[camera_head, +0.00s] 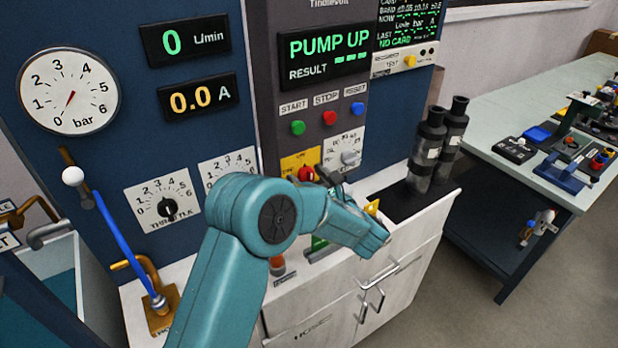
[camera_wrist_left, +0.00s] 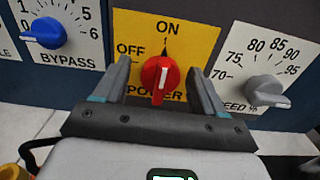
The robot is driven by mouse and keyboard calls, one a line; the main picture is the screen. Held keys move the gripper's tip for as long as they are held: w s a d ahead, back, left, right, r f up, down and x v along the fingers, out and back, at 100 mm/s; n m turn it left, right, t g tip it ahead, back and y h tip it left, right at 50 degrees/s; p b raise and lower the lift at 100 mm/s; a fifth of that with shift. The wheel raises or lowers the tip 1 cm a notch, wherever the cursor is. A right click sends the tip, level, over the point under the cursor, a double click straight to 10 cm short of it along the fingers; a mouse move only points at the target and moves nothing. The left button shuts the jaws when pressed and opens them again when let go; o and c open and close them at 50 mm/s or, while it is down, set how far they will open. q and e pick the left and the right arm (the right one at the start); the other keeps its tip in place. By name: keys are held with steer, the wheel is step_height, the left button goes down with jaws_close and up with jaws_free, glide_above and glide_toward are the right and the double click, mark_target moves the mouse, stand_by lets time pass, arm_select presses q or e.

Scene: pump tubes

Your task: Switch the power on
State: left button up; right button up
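The red power knob (camera_wrist_left: 160,78) sits on a yellow plate (camera_wrist_left: 190,35) marked OFF at left and ON at top. Its white line runs down its face; I cannot tell for certain which mark it selects. The knob also shows in the head view (camera_head: 306,174), partly covered by my gripper. My left gripper (camera_wrist_left: 159,75) is open, one finger on each side of the knob, with gaps visible between fingers and knob. In the head view my left gripper (camera_head: 328,178) reaches the panel just right of the knob. My right gripper is out of view.
The blue bypass knob (camera_wrist_left: 46,33) and grey speed knob (camera_wrist_left: 266,90) flank the yellow plate. Start (camera_head: 298,128), stop (camera_head: 329,118) and reset (camera_head: 357,108) buttons sit above. Two dark bottles (camera_head: 428,145) stand at right. The displays are lit, reading PUMP UP (camera_head: 327,45) and 0 L/min (camera_head: 185,41).

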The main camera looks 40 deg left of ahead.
arm_select(q)
steer(key=b+v, duration=0.3)
steer(key=v, duration=1.3)
steer(key=shift+s+d+f, duration=0.1)
steer(key=shift+d, duration=0.15)
